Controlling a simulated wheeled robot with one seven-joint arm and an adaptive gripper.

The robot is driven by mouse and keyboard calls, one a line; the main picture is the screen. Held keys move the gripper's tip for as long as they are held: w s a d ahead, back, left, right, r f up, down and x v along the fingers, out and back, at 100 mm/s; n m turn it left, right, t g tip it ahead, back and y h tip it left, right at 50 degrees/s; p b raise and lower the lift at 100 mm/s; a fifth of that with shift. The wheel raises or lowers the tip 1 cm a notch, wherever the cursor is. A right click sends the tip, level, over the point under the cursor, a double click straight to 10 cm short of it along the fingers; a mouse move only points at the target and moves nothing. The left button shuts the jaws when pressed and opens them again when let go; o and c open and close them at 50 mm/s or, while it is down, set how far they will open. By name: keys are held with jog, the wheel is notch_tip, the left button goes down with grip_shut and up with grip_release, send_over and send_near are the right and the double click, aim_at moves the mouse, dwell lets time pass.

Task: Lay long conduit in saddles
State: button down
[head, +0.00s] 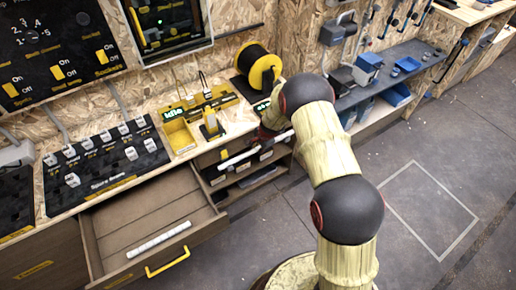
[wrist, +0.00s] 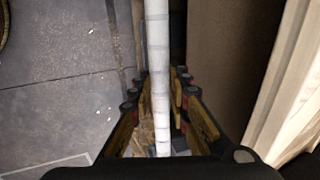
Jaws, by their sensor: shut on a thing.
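A long white conduit (wrist: 158,70) runs up the middle of the wrist view, between the fingers of my gripper (wrist: 158,98). My gripper is shut on it. In the head view a white rod that looks like this conduit (head: 240,157) lies across the front of the shelf unit below the bench. My gripper (head: 272,137) is mostly hidden there behind my arm. A second white rod (head: 160,239) lies in the open drawer. I cannot clearly make out the saddles.
The open wooden drawer (head: 140,205) juts out at lower left with a yellow handle (head: 168,262). The bench above holds a yellow tray (head: 178,135) and a black-and-yellow spool (head: 265,72). A dark shelf with blue bins (head: 397,95) stands at upper right. The floor at right is clear.

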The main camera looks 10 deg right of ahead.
jog(key=shift+f, duration=0.1)
dwell(0.3)
jog(key=c, duration=1.6)
grip_release()
jog(key=shift+o, duration=1.1)
jog(key=shift+o, duration=1.4)
notch_tip(320, 180, up, 8)
jog(key=p, duration=0.6)
jog(key=shift+w+r+p, duration=0.1)
jog(key=shift+r+p, duration=0.1)
jog(key=shift+p, duration=0.15)
jog(key=shift+r+p, duration=0.35)
jog(key=shift+r, duration=0.05)
